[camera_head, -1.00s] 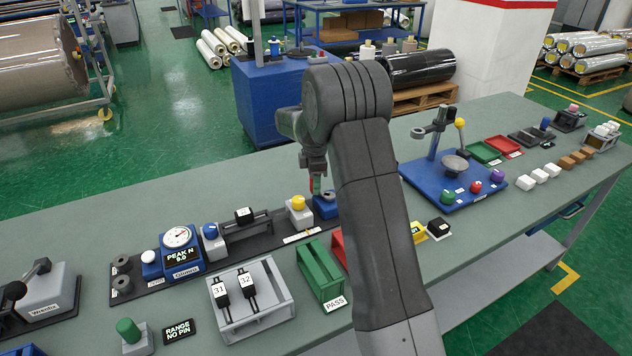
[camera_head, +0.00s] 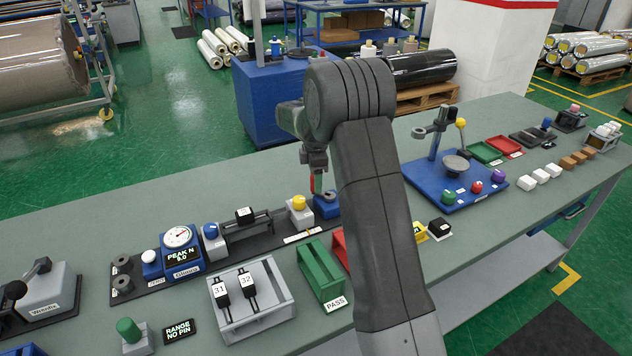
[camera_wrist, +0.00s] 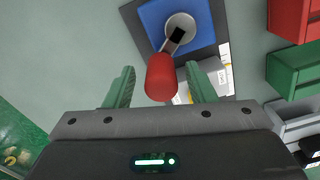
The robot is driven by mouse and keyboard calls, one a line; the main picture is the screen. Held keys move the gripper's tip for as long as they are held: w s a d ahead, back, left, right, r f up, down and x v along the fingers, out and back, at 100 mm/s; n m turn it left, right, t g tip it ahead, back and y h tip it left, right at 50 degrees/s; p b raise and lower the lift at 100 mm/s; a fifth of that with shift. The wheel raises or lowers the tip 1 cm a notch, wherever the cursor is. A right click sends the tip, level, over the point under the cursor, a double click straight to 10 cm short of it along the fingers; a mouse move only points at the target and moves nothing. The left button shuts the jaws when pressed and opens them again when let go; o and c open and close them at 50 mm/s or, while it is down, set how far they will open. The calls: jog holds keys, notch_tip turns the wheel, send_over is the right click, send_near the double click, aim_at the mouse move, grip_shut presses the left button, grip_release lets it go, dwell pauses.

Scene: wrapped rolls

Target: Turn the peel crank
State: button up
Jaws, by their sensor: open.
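The peel crank shows in the wrist view as a red knob (camera_wrist: 161,78) on a short arm from a grey hub (camera_wrist: 181,27) on a blue block (camera_wrist: 155,18). In the head view the blue block (camera_head: 327,205) stands at the far right end of the dark test rail, partly hidden behind my arm. My gripper (camera_wrist: 160,70) is open, with one green finger on each side of the red knob and visible gaps on both sides. In the head view my gripper (camera_head: 315,172) points down above the block.
A yellow-topped grey post (camera_head: 299,208) stands just left of the crank. A green PASS tray (camera_head: 321,270) and a red tray (camera_head: 339,247) lie nearer. A gauge reading PEAK N 0.0 (camera_head: 181,250) is farther left. The bench behind the rail is clear.

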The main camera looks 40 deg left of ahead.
notch_tip(320, 180, up, 13)
jog(key=shift+f+b, duration=0.2)
jog(key=shift+b, duration=0.2)
notch_tip(320, 180, down, 14)
jog(key=shift+p, duration=0.55)
jog(key=shift+r, duration=0.1)
jog(key=shift+f, duration=0.2)
jog(key=shift+w+r+m, duration=0.1)
jog(key=shift+w+m, duration=0.05)
jog(key=shift+m, duration=0.25)
jog(key=shift+w+m, duration=0.3)
jog(key=shift+m, duration=0.5)
jog(key=shift+w+m, duration=0.25)
jog(key=shift+m, duration=0.55)
jog(key=shift+r, duration=0.1)
dwell(0.5)
